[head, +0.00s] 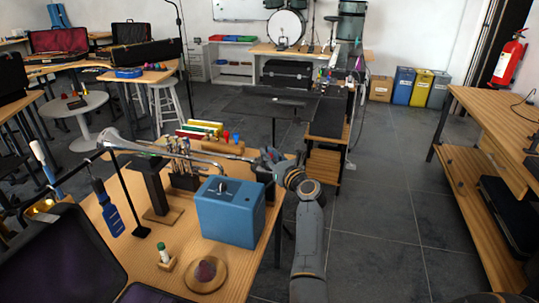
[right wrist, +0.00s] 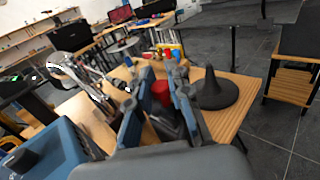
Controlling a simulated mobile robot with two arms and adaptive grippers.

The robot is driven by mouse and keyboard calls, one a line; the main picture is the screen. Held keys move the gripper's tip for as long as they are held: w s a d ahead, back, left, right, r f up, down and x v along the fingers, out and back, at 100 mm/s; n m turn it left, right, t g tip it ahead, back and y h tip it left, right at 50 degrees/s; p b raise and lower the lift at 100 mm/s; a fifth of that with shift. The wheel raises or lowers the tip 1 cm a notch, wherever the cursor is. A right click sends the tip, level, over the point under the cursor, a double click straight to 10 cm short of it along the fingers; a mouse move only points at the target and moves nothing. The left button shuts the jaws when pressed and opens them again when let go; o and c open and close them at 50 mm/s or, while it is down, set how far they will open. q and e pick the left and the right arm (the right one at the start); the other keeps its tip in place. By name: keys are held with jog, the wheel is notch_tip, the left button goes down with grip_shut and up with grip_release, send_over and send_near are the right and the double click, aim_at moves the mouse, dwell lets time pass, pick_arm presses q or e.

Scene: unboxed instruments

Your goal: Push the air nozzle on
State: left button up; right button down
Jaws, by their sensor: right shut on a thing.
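My right gripper (head: 268,160) reaches over the far right part of the wooden bench, behind the blue box (head: 230,212). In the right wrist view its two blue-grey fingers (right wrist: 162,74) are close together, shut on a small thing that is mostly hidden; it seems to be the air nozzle. A long silver instrument (head: 120,143) lies level, with its flared end at the left and its thin tube running right toward my right gripper. The tube also shows left of the fingers in the right wrist view (right wrist: 84,75). I cannot tell whether nozzle and tube touch. My left gripper is out of view.
A black stand (head: 152,186) and a rack of small tools (head: 183,170) stand near the tube. A round wooden dish (head: 206,274) and an open dark case (head: 62,262) are at the front. A black cone (right wrist: 212,90) stands right of the fingers. Floor to the right is clear.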

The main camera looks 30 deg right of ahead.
aim_at(260, 169)
jog(key=shift+w+a+p, duration=0.45)
jog(key=shift+w+a, duration=0.55)
jog(key=shift+w, duration=0.15)
jog(key=shift+w+a+f, duration=0.15)
jog(key=shift+w+f, duration=0.05)
jog(key=c, duration=1.6)
grip_release()
jog(key=shift+c, duration=0.2)
jog(key=o, duration=0.4)
jog(key=shift+s+a+r, duration=0.1)
jog(key=shift+r, duration=0.1)
jog(key=shift+s+f, duration=0.1)
jog(key=shift+s, duration=0.15)
jog(key=s, duration=0.7)
jog(key=shift+a, duration=0.3)
